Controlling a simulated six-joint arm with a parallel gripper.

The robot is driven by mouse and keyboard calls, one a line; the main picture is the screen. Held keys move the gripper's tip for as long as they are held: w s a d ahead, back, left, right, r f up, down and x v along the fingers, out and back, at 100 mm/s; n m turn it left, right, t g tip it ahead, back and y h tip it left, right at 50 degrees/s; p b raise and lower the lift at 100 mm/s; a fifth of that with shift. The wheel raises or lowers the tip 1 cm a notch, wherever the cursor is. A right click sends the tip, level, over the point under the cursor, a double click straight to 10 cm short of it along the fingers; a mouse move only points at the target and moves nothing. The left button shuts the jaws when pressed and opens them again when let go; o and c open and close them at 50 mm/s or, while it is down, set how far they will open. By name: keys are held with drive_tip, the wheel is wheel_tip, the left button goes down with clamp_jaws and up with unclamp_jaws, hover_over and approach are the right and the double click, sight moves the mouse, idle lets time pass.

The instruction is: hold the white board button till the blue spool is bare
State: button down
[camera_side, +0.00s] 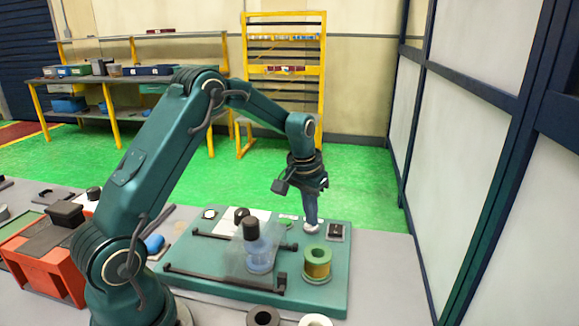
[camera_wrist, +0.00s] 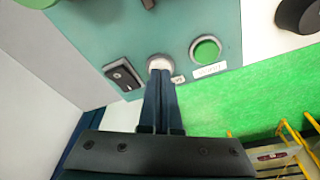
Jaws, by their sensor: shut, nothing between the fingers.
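The white button (camera_side: 310,227) sits near the back edge of the teal board (camera_side: 210,279). My gripper (camera_side: 311,221) points down with its fingers shut and empty, its tips at the button. In the wrist view the closed fingertips (camera_wrist: 160,72) overlap the white button (camera_wrist: 159,62) and seem to touch it; how far it is pressed I cannot tell. The blue spool (camera_side: 259,260) stands on the board behind a clear panel, under a black-topped part. How much wire is on it is too small to tell.
A green-rimmed stator with a yellowish middle (camera_side: 317,262) stands in front of the button. A black switch (camera_wrist: 122,75) and a green button (camera_wrist: 205,50) flank the white one. Dark rails (camera_side: 222,279) cross the board. An orange bin (camera_side: 50,268) is at left.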

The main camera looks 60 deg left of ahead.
wheel_tip(320, 180, up, 7)
idle(0.8)
drive_tip(key=shift+d, duration=0.1)
drive_tip(key=s+d+r+m+t, duration=0.2)
drive_tip(key=s+d+r+t, duration=0.1)
drive_tip(key=s+d+r, duration=0.7)
drive_tip(key=s+d+f, duration=0.1)
drive_tip(key=s+f, duration=0.1)
drive_tip(key=s, duration=0.3)
drive_tip(key=s+d+f+m, duration=0.1)
drive_tip(key=s+f, duration=0.2)
drive_tip(key=s, duration=0.3)
drive_tip(key=shift+d+f+h, duration=0.25)
drive_tip(key=shift+d+h, duration=0.05)
